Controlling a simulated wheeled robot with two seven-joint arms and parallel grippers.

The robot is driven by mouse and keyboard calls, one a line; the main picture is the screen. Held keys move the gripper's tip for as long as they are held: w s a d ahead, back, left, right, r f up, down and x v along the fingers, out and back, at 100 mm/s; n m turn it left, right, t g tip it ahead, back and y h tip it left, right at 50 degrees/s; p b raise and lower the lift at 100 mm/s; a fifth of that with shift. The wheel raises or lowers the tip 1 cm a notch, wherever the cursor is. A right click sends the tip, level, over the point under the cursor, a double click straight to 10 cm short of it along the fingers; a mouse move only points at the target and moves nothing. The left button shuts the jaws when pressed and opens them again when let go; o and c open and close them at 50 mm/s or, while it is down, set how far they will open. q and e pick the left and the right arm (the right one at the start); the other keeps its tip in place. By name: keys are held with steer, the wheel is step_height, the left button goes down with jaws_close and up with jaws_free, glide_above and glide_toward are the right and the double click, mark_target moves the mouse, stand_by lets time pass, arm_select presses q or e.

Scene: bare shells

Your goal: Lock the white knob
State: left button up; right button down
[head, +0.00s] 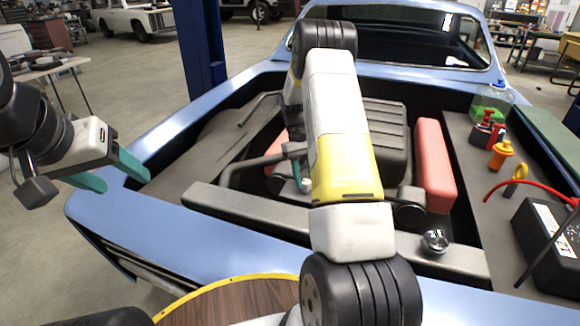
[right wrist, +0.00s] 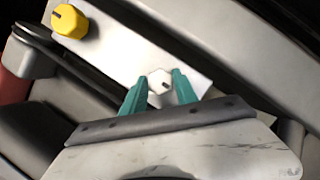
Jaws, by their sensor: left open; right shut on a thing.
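The white knob (right wrist: 159,81) is a small pale knob with a dark mark on its face, on a light metal plate (right wrist: 135,52) in the right wrist view. My right gripper (right wrist: 160,84) has its teal fingers on either side of it, shut on it. In the head view my right arm covers most of this spot, and the knob cannot be made out clearly. My left gripper (head: 125,182) is open and empty over the car's left front edge, well away from the knob.
A yellow knob (right wrist: 70,21) sits on the same plate. The blue car's (head: 215,240) open engine bay has an engine cover (head: 385,130) and a red box (head: 434,165). A black battery (head: 548,245), red cable and bottles stand at the right.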

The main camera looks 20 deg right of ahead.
stand_by(0.5)
steer(key=c, duration=0.9)
jaws_free()
steer(key=shift+c, duration=0.2)
steer(key=v, duration=0.7)
steer(key=shift+w+r, duration=0.2)
steer(key=shift+r, duration=0.2)
